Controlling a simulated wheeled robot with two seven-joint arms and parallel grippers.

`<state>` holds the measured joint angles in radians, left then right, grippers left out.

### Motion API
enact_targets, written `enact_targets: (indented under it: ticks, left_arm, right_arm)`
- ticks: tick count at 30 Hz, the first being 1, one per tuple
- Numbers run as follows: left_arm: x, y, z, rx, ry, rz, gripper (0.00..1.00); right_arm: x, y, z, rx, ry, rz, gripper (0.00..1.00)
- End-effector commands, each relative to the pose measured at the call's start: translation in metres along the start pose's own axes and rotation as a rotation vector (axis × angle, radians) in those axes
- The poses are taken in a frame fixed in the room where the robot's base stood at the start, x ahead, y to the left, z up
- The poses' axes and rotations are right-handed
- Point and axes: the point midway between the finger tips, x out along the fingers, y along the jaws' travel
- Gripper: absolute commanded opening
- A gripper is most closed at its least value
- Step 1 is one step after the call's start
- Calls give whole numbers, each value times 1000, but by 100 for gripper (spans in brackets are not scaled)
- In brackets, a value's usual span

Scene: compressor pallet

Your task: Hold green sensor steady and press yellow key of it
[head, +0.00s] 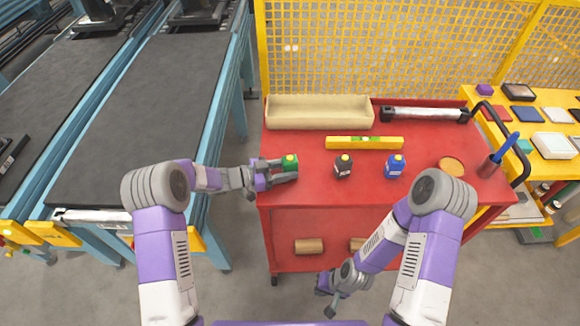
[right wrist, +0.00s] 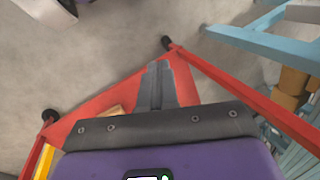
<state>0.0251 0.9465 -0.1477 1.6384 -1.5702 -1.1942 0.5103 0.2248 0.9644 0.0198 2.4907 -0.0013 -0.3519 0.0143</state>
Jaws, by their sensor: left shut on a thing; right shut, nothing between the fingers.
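The green sensor (head: 291,165) is a small green block with a yellow key (head: 289,157) on its top. It is at the left front part of the red cart top (head: 315,185). My left gripper (head: 285,169) is shut on the sensor from the left, and its fingers hide part of the sensor's lower side. The yellow key is uncovered. My right gripper (head: 328,304) is shut and empty, low in front of the cart and well below the sensor. Its closed fingers also show in the right wrist view (right wrist: 158,72), where neither sensor nor key appears.
A dark conveyor (head: 150,100) stands left. The cart's front edge lies between my right gripper and the top.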

Motion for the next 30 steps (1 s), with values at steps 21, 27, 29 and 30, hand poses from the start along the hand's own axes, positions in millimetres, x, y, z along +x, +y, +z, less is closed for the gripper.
enact_targets:
  ticks: [21, 27, 29, 30]
  left_arm:
    - [0, 0, 0, 0, 0, 0, 27]
    - [0, 0, 0, 0, 0, 0, 26]
    - [0, 0, 0, 0, 0, 0, 26]
    - [0, 0, 0, 0, 0, 0, 26]
  right_arm:
    - [0, 0, 0, 0, 0, 0, 0]
    - [-5, -6, -14, 56, 11, 4, 0]
    - [-11, -12, -26, 110, 20, 5, 0]
    - [-16, -18, -35, 159, 26, 5, 0]
